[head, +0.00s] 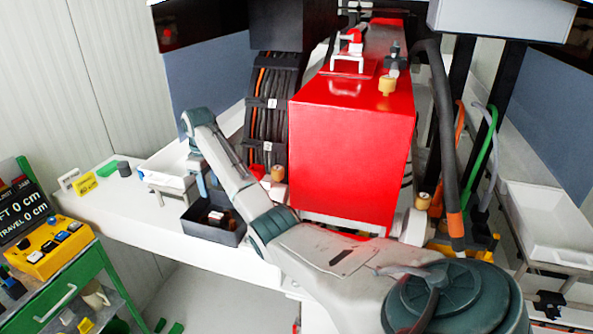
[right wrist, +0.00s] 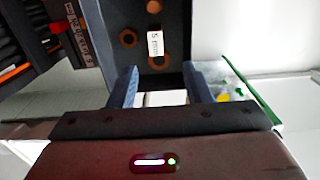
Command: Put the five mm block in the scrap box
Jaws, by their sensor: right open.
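My right gripper (head: 205,184) is above the dark open-topped box (head: 205,232) on the white bench. In the right wrist view its two blue fingers (right wrist: 162,74) are apart, with nothing between them. A small block with a white "5 mm" label (right wrist: 155,43) shows within the dark box, just beyond the fingertips and apart from them. Several brown round pieces (right wrist: 128,38) are around it. In the head view a small dark and white item (head: 215,217) shows in the box. I cannot read any scrap label on it. My left gripper is out of view.
Small tags and a green piece (head: 107,169) lie farther left. A green cart (head: 70,285) is at lower left.

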